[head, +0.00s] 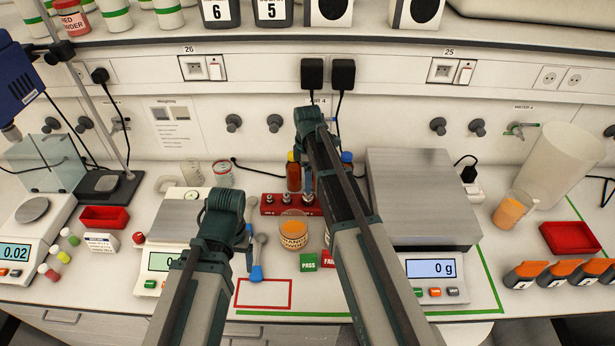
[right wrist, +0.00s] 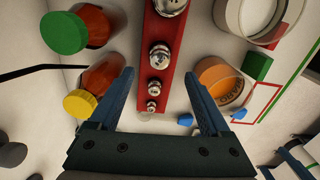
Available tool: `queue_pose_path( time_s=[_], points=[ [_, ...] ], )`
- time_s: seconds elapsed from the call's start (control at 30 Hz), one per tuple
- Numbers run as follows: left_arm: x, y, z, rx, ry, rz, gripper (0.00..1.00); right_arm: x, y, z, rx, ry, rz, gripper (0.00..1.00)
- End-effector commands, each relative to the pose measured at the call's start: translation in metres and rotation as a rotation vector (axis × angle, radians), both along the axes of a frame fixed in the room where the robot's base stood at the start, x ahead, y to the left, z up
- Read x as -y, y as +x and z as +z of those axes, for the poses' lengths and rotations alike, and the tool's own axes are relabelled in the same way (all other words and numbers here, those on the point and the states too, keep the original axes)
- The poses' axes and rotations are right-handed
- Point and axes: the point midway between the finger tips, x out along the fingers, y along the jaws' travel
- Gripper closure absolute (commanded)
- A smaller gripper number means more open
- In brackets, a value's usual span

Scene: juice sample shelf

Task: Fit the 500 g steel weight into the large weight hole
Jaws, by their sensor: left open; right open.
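A red weight block (head: 268,206) stands mid-bench, partly behind my right arm in the head view. It also fills the middle of the right wrist view (right wrist: 163,75). Several steel weights stand along it, shrinking from top to bottom in that view. The largest visible steel weight (right wrist: 171,6) is cut by the top edge. No 500 g label is readable, and no empty large hole shows. My right gripper (right wrist: 160,95) is open, its fingers on either side of the block's small-weight end, holding nothing. My left gripper (head: 248,238) is open and empty, left of the orange-filled jar.
An orange-filled jar (head: 293,232) and green PASS block (head: 308,262) stand in front of the weight block. Capped bottles (right wrist: 97,68) stand close behind it. A balance reading 0 g (head: 430,268) is right; another balance (head: 180,212) is left. A red-outlined rectangle (head: 263,307) lies bare in front.

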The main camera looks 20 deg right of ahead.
Motion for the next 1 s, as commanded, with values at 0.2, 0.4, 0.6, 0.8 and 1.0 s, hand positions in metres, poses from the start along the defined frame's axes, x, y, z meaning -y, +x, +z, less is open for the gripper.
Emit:
queue_pose_path(
  time_s=[0.2,0.4,0.6,0.8,1.0],
  points=[
    [0.0,0.0,0.042,0.0,-0.002,0.008,0.23,0.0,0.0,0.042,0.0,0.0,0.0,0.19],
    [0.0,0.0,0.06,0.0,-0.001,0.01,0.23,0.0,0.0,0.06,0.0,0.0,0.0,0.19],
    [0.0,0.0,0.061,0.0,-0.001,0.011,0.23,0.0,0.0,0.061,0.0,0.0,0.0,0.19],
    [0.0,0.0,0.06,0.0,-0.001,0.011,0.23,0.0,-0.001,0.06,0.0,0.0,-0.007,0.19],
    [0.0,0.0,0.06,0.0,-0.001,0.01,0.23,-0.005,-0.035,0.06,0.011,0.001,-0.199,0.19]
  ],
)
